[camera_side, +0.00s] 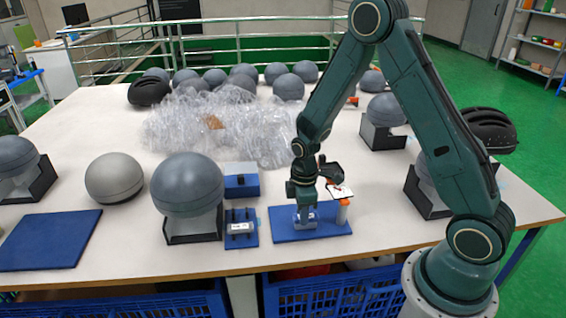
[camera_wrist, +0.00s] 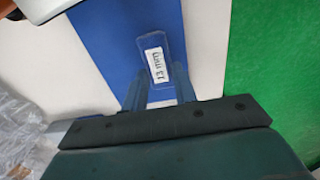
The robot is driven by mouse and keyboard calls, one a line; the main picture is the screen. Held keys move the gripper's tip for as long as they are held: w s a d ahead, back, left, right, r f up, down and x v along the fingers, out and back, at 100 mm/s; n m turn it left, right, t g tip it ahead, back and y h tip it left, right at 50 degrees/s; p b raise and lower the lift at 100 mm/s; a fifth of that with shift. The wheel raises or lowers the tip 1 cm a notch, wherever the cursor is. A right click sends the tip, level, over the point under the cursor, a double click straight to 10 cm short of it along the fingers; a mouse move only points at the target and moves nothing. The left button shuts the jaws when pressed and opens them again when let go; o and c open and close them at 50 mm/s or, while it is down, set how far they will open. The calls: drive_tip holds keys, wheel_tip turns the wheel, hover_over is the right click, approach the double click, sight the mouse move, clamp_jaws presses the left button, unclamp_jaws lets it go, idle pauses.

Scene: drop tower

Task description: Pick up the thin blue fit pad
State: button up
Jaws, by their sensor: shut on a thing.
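The thin blue fit pad (camera_wrist: 162,62) carries a white label with dark print in the wrist view. It lies over a blue mat (camera_side: 328,224) near the front edge of the table. My gripper (camera_wrist: 160,92) has its two fingers on either side of the pad's near end and is shut on it. In the side view my gripper (camera_side: 304,216) points straight down at the mat, and the pad is mostly hidden by the fingers. I cannot tell whether the pad touches the mat.
A blue block (camera_side: 241,180) and a labelled blue holder (camera_side: 240,228) are to the left, beside a grey dome on a black stand (camera_side: 188,192). Clear plastic wrap (camera_side: 225,125) lies behind. Bare table shows right of the mat.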

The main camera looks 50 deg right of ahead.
drive_tip(key=shift+r, duration=0.15)
wheel_tip(320, 180, up, 20)
idle(0.8)
drive_tip(key=shift+f, duration=0.3)
idle(0.3)
